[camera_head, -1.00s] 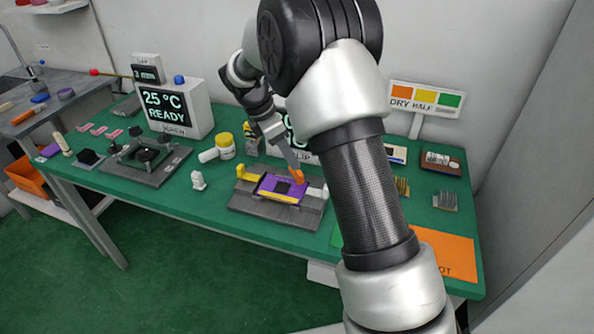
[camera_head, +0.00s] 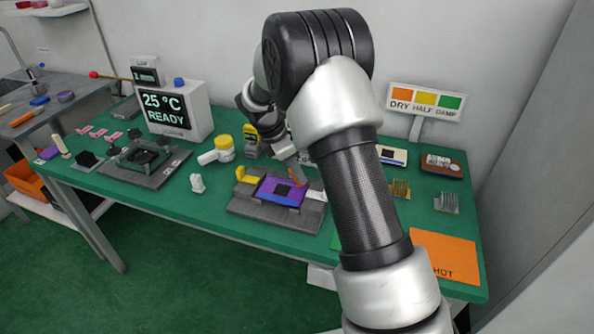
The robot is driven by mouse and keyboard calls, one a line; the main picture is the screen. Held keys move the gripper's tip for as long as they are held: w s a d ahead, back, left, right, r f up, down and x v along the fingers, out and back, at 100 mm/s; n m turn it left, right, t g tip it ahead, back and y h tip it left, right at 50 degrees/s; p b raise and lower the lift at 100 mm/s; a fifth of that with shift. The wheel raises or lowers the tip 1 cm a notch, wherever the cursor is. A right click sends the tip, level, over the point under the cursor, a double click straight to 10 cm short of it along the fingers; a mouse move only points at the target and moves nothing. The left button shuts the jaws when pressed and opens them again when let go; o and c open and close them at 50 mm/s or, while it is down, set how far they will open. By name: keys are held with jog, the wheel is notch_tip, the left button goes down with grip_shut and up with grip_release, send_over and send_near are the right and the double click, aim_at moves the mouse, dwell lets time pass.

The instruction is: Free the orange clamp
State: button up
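The orange clamp (camera_head: 297,176) is a small orange piece at the back right of a purple board (camera_head: 268,189). The board lies on a grey fixture plate (camera_head: 265,213). A yellow clamp (camera_head: 246,175) is at the board's back left, and a pale piece (camera_head: 316,195) is at its right. My gripper (camera_head: 291,161) points down from the back, right at the orange clamp. Its fingers are small and partly hidden by my arm, so I cannot tell whether they touch or grip the clamp.
Left of the fixture stand a small white piece (camera_head: 197,183) and a yellow-capped white container (camera_head: 224,148). A dark bottle (camera_head: 251,141) stands behind. A second black fixture (camera_head: 146,163) and a display reading 25 °C READY (camera_head: 168,107) are further left. An orange mat (camera_head: 446,256) lies front right.

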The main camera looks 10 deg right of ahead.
grip_shut()
jog(key=shift+d+r+n+t+p, duration=0.15)
jog(key=shift+d+n+t+p, duration=0.35)
jog(key=shift+n+p, duration=0.55)
jog(key=shift+w+d+n+t+y+p, duration=0.15)
jog(key=shift+d+n+p, duration=0.25)
jog(key=shift+n, duration=0.25)
jog(key=shift+w+d+n+t+y+p, duration=0.15)
jog(key=shift+d+n+p, duration=0.15)
jog(key=shift+n+p, duration=0.25)
jog(key=shift+w+d+n+t+y+p, duration=0.3)
jog(key=shift+d+n+p, duration=0.2)
jog(key=shift+n+p, duration=0.5)
jog(key=shift+w+d+n+t+p, duration=0.35)
jog(key=shift+n+p, duration=0.45)
jog(key=shift+n, duration=0.25)
jog(key=shift+y, duration=0.3)
jog(key=o, duration=1)
grip_release()
